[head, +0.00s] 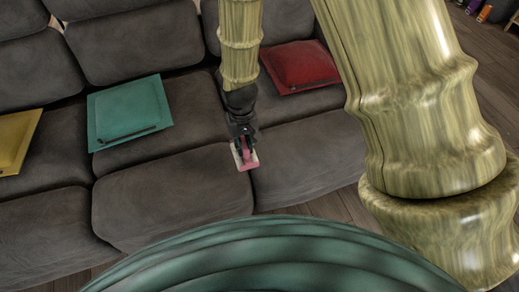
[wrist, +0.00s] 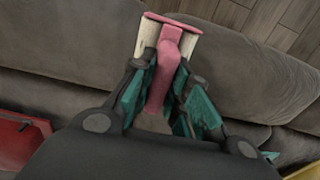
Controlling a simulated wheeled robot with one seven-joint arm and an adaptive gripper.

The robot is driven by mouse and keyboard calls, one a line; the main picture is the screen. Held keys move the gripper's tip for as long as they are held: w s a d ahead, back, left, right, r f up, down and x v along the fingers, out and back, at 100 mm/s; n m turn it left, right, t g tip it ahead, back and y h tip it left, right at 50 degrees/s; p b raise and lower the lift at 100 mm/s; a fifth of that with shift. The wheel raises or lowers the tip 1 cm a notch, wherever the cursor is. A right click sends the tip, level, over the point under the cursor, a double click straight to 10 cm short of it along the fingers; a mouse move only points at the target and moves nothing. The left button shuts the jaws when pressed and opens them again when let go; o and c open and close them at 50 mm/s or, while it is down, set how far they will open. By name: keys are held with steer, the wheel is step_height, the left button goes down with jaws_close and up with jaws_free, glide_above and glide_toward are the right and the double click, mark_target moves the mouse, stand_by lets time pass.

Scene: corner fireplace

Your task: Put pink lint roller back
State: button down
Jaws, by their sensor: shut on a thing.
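The pink lint roller (wrist: 168,55) has a pink handle and a pale cream roll at its far end. In the wrist view its handle lies between the two teal-padded fingers of my gripper (wrist: 160,105), which is shut on it. In the head view the lint roller (head: 245,160) shows small below my gripper (head: 243,143), over the front of the grey sofa near the gap between two seat cushions. I cannot tell from these views how far it is above the seat.
The grey sofa (head: 160,205) fills most of the head view. A teal cushion (head: 130,108), a red cushion (head: 300,65) and a yellow cushion (head: 15,140) lie on it. Wooden floor (head: 345,205) shows in front of it at right. Small colorful items (head: 484,13) stand at the far top right.

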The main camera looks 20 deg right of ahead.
mark_target(240, 158)
steer(key=f+b, duration=0.1)
steer(key=s+a+f+b, duration=0.1)
steer(key=a+f+b, duration=0.1)
steer(key=shift+s+f, duration=0.25)
steer(key=shift+s, duration=0.15)
steer(key=shift+w+d+f+b, duration=0.4)
steer(key=shift+w+d+f, duration=0.4)
steer(key=shift+w+d, duration=1.05)
steer(key=shift+w+d+f+b, duration=0.35)
steer(key=shift+w+d+f, duration=0.5)
steer(key=shift+w+d, duration=1.05)
steer(key=shift+w+d+f+b, duration=0.4)
steer(key=shift+w+d+f, duration=0.7)
steer(key=shift+w, duration=1.2)
steer(key=shift+d+r, duration=0.15)
steer(key=shift+d, duration=0.1)
steer(key=c, duration=1.4)
jaws_free()
steer(key=shift+o, duration=0.2)
steer(key=shift+r, duration=0.1)
step_height(240, 158, up, 12)
steer(key=p, duration=0.2)
